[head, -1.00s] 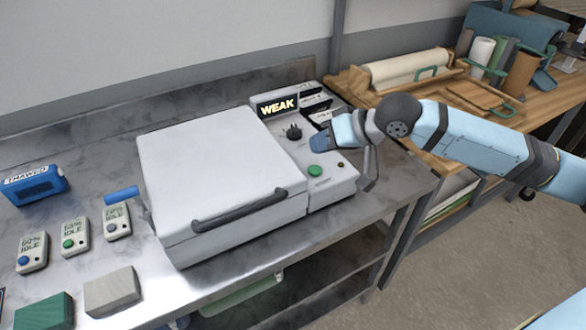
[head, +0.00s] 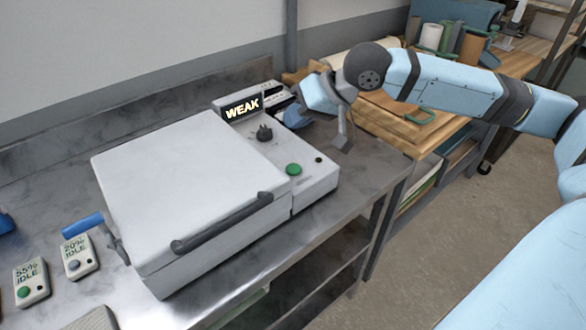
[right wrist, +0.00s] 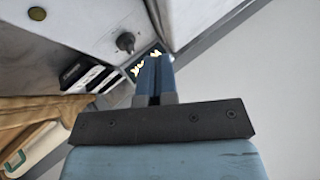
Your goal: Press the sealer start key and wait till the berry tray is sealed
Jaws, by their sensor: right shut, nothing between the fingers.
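The sealer (head: 180,185) is a white machine with its lid down and a dark handle along the front. No berry tray is visible; the sealer's inside is hidden. Its control panel at the right has a display (head: 243,107) reading WEAK, a black knob (head: 264,133), a green round key (head: 293,169) and a small dark dot (head: 319,160). My right gripper (head: 297,118) is shut and empty, above the panel's back right part, beyond the knob and apart from the green key. In the right wrist view its closed fingers (right wrist: 154,78) partly cover the lit display; the knob (right wrist: 126,42) is beside them.
Small meters reading IDLE (head: 80,257) and a blue-handled tool (head: 84,225) lie left of the sealer on the metal bench (head: 372,185). A wooden bench (head: 385,128) with rolls and a green handle stands at the right. Bare bench lies right of the panel.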

